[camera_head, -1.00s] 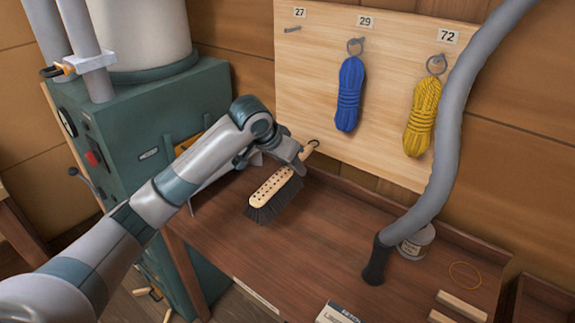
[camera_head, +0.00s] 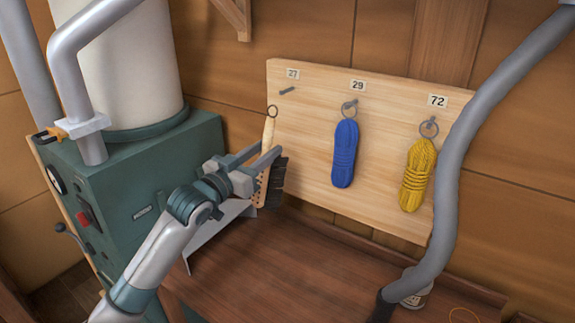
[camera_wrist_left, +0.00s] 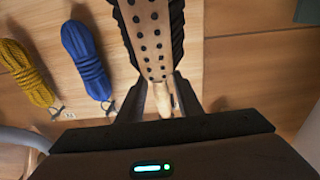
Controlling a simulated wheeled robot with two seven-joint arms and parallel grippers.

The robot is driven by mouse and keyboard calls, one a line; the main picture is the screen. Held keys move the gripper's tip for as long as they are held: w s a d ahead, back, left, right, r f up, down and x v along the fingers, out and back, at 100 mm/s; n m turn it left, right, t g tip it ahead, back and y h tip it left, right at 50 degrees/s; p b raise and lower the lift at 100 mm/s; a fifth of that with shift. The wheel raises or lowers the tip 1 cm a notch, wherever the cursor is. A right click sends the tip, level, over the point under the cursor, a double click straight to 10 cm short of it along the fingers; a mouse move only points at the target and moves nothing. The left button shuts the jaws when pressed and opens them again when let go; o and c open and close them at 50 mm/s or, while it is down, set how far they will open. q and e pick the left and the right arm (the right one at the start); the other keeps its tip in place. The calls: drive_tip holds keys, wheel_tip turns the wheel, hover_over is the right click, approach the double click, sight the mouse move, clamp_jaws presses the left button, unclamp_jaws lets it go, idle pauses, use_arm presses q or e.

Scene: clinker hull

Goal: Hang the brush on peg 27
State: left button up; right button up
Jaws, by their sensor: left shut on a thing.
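The brush (camera_head: 262,186) has a pale wooden back with dark holes, dark bristles and a ring at its handle's top. In the head view it is upright, ring up, in front of the board's left edge. My left gripper (camera_head: 272,154) is shut on its handle. In the left wrist view the brush (camera_wrist_left: 151,40) runs up from between the fingers (camera_wrist_left: 160,100). Peg 27 (camera_head: 287,91) is bare, under its label (camera_head: 292,74). The ring (camera_head: 272,111) appears a little below and left of the peg, apart from it. My right gripper is not in view.
A blue rope (camera_head: 345,153) hangs on peg 29 and a yellow rope (camera_head: 417,175) on peg 72. A grey hose (camera_head: 451,165) crosses at the right. A green machine (camera_head: 130,205) stands left. The workbench (camera_head: 275,265) below is mostly clear.

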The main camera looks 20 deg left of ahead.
use_arm(q)
drive_tip(key=shift+t, duration=0.8)
drive_tip(key=r, duration=0.1)
drive_tip(key=s+a+r, duration=0.1)
drive_tip(key=a+r, duration=0.1)
drive_tip(key=shift+s+r, duration=0.15)
drive_tip(key=shift+s, duration=0.2)
drive_tip(key=shift+d, duration=0.1)
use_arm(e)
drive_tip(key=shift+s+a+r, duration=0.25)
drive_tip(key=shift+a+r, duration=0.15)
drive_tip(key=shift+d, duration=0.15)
use_arm(q)
drive_tip(key=shift+w, duration=0.15)
drive_tip(key=shift+w, duration=0.3)
drive_tip(key=w+d+f+b, duration=0.1)
drive_tip(key=w+b, duration=0.1)
drive_tip(key=w, duration=0.7)
drive_tip(key=shift+w+d+f, duration=0.15)
drive_tip(key=shift+d+f, duration=0.05)
drive_tip(key=shift+d, duration=0.1)
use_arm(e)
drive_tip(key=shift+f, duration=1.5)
